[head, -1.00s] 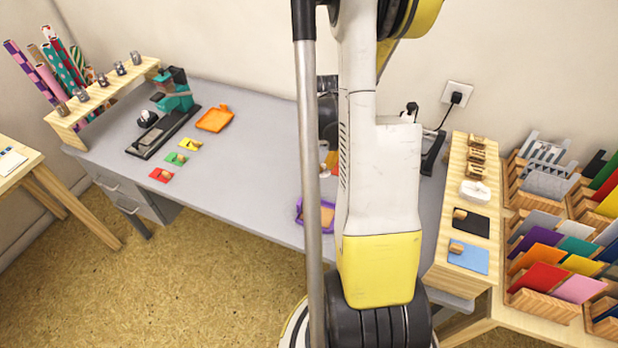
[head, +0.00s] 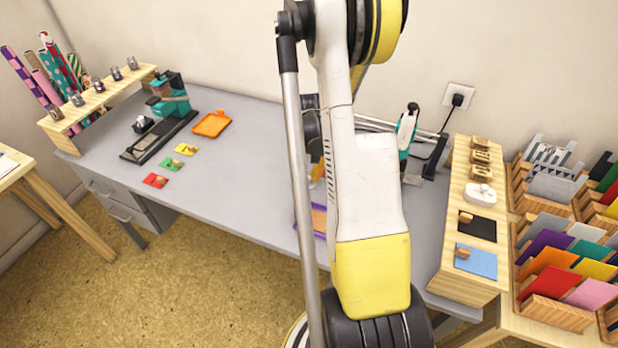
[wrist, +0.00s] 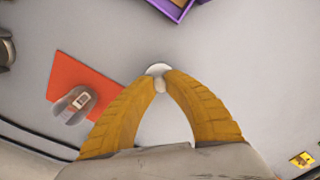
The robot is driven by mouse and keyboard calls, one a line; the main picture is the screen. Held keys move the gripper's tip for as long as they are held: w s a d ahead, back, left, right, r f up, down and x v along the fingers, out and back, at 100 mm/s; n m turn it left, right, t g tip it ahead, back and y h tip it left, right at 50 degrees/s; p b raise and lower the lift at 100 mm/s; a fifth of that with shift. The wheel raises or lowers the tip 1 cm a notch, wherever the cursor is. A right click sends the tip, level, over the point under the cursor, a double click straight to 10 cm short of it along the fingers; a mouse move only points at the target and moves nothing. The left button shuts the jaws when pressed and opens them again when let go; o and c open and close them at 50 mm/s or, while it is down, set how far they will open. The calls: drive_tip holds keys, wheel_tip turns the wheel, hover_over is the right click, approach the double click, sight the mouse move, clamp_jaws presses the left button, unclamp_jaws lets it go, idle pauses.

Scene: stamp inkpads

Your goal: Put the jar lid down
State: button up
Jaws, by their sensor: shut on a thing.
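In the wrist view, my gripper (wrist: 161,80) has its two yellow fingers closed together at the tips on a small pale piece. This appears to be the knob of the jar lid (wrist: 158,68), whose whitish rounded edge shows just beyond the fingertips. The lid is over a bare grey stretch of desk. I cannot tell whether it touches the surface. In the head view my arm hides the lid and most of the gripper; only a bit of yellow finger shows beside the arm.
An orange-red card (wrist: 66,77) with a grey object on it lies left of the fingers. A purple tray (wrist: 176,10) is at the top edge. In the head view, an orange tray (head: 211,124) and small colored cards stand on the left of the desk (head: 245,165).

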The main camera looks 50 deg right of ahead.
sight(309, 177)
drive_tip(key=o, duration=0.7)
drive_tip(key=shift+f, duration=0.1)
wheel_tip(309, 177, up, 12)
drive_tip(key=p, duration=0.5)
drive_tip(key=shift+r+p, duration=0.25)
drive_tip(key=shift+p, duration=0.05)
drive_tip(key=w+a+r+n+t+h, duration=0.1)
drive_tip(key=w+a+r+n+t, duration=0.15)
drive_tip(key=a+r, duration=0.65)
drive_tip(key=s+a+r+n+t, duration=0.1)
drive_tip(key=s+a+r+t, duration=0.1)
drive_tip(key=a, duration=1)
drive_tip(key=s+a+r+n+t+y, duration=0.1)
drive_tip(key=s+a+r, duration=0.4)
drive_tip(key=a, duration=0.8)
drive_tip(key=shift+r+n+t, duration=0.65)
drive_tip(key=shift+r+t, duration=0.15)
drive_tip(key=shift+t, duration=0.05)
